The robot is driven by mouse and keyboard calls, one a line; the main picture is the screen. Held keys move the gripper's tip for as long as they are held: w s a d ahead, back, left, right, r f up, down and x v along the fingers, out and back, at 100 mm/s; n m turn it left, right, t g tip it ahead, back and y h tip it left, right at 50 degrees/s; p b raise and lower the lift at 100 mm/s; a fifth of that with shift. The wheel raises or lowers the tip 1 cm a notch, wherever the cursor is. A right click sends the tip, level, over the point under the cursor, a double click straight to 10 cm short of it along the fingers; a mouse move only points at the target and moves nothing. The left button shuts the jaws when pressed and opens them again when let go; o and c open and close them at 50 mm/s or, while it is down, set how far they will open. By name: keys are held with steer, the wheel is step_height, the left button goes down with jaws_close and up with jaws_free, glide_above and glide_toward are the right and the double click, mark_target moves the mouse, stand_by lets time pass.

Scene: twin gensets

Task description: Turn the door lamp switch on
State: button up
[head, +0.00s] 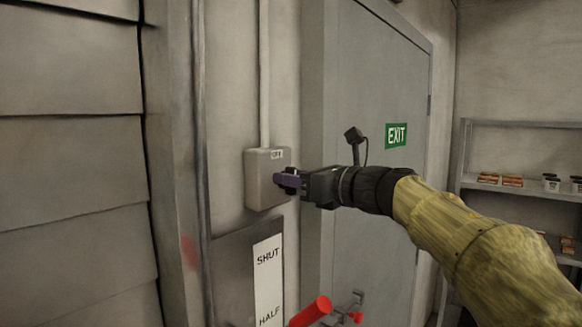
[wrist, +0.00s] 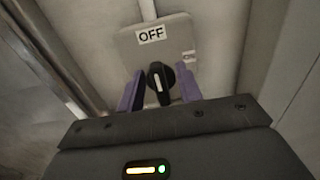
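The door lamp switch is a pale grey box (head: 257,187) on the wall left of the door, with a conduit rising from its top. In the wrist view, the box (wrist: 128,44) carries an OFF label (wrist: 151,35) and a smaller label (wrist: 189,56) at its right, too small to read. Its black knob (wrist: 160,84) has a white mark pointing up, roughly toward OFF. My gripper (head: 283,181) is at the front of the box and hides the knob in the head view. In the wrist view its purple fingers (wrist: 160,76) are apart, one on each side of the knob, with gaps visible.
A grey door with a green EXIT sign (head: 396,135) stands right of the switch. A panel marked SHUT and HALF (head: 268,275) and a red handle (head: 311,311) are below it. Shelves (head: 525,190) with small items stand at the far right.

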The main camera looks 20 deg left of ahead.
steer(key=shift+w+a, duration=0.15)
steer(key=shift+a, duration=0.3)
steer(key=shift+w, duration=0.1)
steer(key=shift+d, duration=0.1)
steer(key=shift+s, duration=0.2)
jaws_close()
